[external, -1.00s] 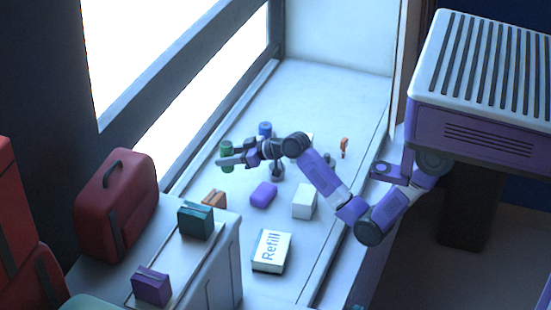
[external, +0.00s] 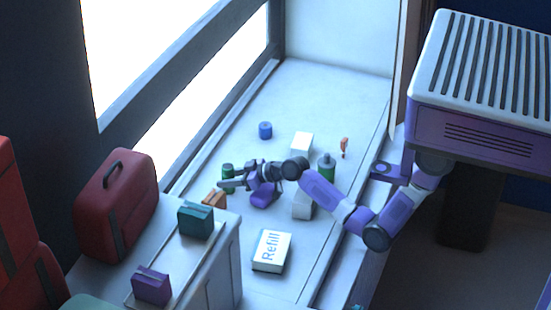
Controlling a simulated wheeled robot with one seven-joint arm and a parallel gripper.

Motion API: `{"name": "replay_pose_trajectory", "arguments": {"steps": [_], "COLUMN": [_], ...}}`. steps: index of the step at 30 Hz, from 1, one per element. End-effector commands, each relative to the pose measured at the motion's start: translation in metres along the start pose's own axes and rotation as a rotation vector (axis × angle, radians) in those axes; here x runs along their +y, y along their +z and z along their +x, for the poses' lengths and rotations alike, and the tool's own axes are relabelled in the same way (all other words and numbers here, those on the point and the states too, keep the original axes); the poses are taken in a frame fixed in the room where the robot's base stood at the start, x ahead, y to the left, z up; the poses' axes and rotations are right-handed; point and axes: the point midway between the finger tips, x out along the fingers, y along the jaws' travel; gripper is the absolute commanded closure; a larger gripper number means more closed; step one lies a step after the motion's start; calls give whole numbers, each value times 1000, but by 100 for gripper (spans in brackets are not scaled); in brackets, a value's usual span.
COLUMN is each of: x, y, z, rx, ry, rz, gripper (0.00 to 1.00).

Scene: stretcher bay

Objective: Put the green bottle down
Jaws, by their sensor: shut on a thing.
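My gripper (external: 231,184) is low over the left side of the white counter (external: 318,92), near its window edge. It is shut on the green bottle (external: 227,169), whose green upper part shows just above the fingers. The fingers hide its lower part, and I cannot tell if its base touches the counter. A second, darker green bottle with a grey cap (external: 327,168) stands upright on the counter, to the right beyond my arm.
An orange box (external: 214,198) is close below my gripper. A purple item (external: 264,199) lies partly under my arm. White boxes (external: 302,143), a blue cylinder (external: 265,130), an orange item (external: 344,147) and a Refill box (external: 271,251) are around. The far counter is clear.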

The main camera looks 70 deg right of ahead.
Motion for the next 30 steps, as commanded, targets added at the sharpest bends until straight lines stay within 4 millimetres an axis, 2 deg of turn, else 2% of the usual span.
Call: {"name": "replay_pose_trajectory", "arguments": {"steps": [3,4,6,7,19,25,30], "x": [0,0,0,0,0,1,0], "y": [3,2,2,2,-2,0,-33], "z": [2,1,1,1,-2,-30,-43], "rx": [1,0,0,0,0,0,6], "ry": [0,0,0,0,0,2,1], "rz": [0,0,0,0,0,-1,-2], "gripper": [100,55,41,39,39,39,39]}}
